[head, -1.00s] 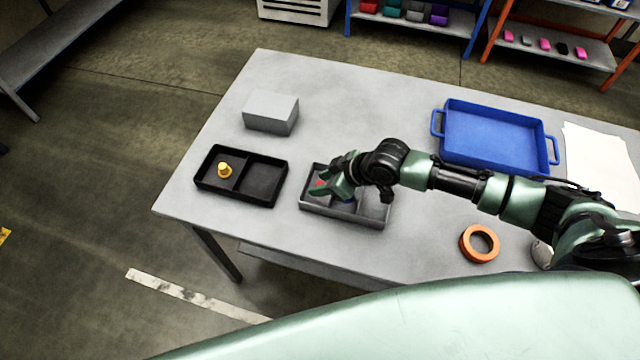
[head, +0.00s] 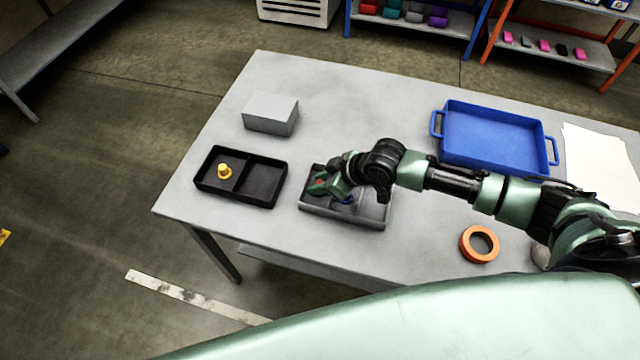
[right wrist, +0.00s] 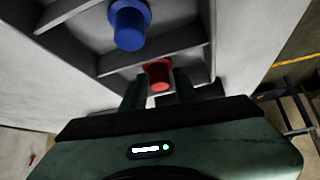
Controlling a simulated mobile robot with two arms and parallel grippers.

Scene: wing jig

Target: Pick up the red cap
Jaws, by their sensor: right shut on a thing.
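The red cap (right wrist: 158,76) is between the two fingers of my right gripper (right wrist: 160,88) in the right wrist view. The gripper is shut on it, at one end compartment of the grey divided tray (head: 345,217). In the head view the right gripper (head: 322,184) is at the left end of this tray and covers most of the cap. A blue cap (right wrist: 128,26) stands in the neighbouring compartment; in the head view only a bit of it shows behind the gripper. My left gripper is not in view.
A black two-part tray (head: 262,183) with a yellow cap (head: 225,171) is left of the grey tray. A grey block (head: 270,114) stands behind it. An orange ring (head: 479,244), a blue tray (head: 495,138) and white paper (head: 600,165) are to the right.

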